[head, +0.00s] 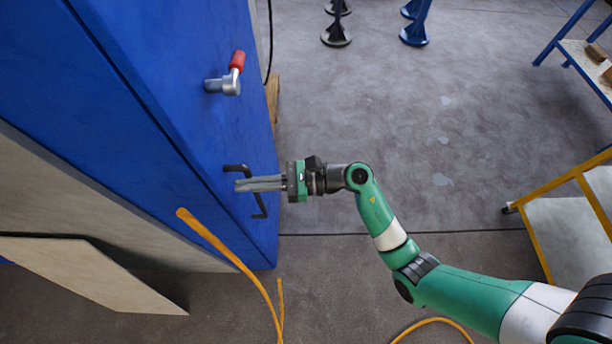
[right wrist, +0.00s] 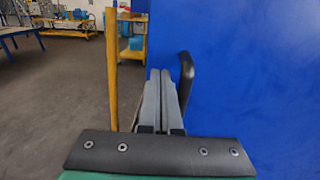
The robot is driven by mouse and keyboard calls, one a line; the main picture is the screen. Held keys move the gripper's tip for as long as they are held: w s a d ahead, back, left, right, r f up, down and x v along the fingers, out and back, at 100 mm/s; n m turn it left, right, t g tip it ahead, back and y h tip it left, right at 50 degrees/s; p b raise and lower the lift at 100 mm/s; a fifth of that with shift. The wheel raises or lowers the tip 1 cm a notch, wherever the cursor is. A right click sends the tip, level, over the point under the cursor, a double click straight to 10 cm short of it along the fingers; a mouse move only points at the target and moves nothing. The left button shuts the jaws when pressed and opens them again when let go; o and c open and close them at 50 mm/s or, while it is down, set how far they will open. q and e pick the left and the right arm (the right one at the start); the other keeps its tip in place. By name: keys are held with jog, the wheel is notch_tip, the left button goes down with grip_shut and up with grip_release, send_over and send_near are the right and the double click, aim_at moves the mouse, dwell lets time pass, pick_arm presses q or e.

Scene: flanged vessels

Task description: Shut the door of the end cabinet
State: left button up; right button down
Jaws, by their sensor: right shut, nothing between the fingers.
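The blue end cabinet (head: 60,70) fills the upper left of the head view. Its blue door (head: 180,110) carries a red-gripped metal lever (head: 228,75) and, lower down, a black bar handle (head: 261,207). A dark seam runs along the door's left side; I cannot tell how far the door stands from the cabinet body. My right gripper (head: 240,185) is shut and empty, its fingertips over the handle. In the right wrist view the closed fingers (right wrist: 164,98) lie just left of the black handle (right wrist: 187,78), with the blue door (right wrist: 240,80) at right; contact is unclear. My left gripper is not in view.
A yellow-orange cable (head: 240,262) rises before the cabinet's lower end. A pale slanted panel (head: 85,275) lies at lower left. A yellow-framed cart (head: 575,215) and a blue-legged table (head: 585,60) stand at right. The grey floor (head: 400,90) between is mostly clear.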

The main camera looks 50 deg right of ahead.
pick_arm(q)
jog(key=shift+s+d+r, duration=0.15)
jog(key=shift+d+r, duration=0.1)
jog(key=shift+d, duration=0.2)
pick_arm(e)
jog(key=v, duration=1.2)
jog(key=shift+a+r, duration=0.15)
jog(key=shift+a, duration=0.05)
